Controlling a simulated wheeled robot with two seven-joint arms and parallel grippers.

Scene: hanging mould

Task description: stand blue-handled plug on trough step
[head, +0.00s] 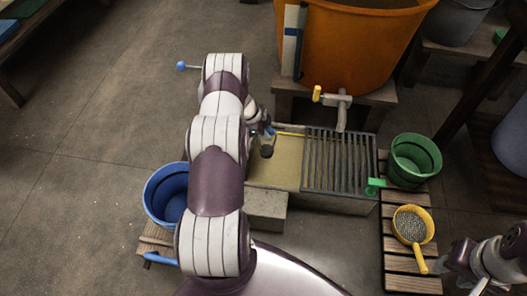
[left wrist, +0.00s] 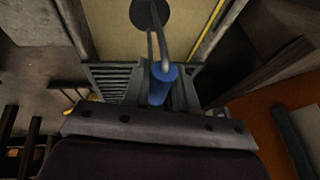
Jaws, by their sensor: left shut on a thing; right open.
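The blue-handled plug has a blue grip (left wrist: 162,86), a bent metal rod and a dark round disc (left wrist: 152,12). My left gripper (head: 264,130) is shut on the blue handle; the fingers also show in the left wrist view (left wrist: 160,92). A grey block-like step (head: 266,206) stands at the trough's near side, apart from the plug. My right gripper (head: 455,257) is open at the lower right, away from the trough. My left arm hides part of the trough's left end.
A slatted grate (head: 338,160) covers the trough's right part, with a green-handled thing (head: 375,184) at its corner. A tap (head: 341,105) on the orange tub (head: 355,45) overhangs the back. Blue bucket (head: 163,197) left; green bucket (head: 415,160) and yellow sieve (head: 411,224) right.

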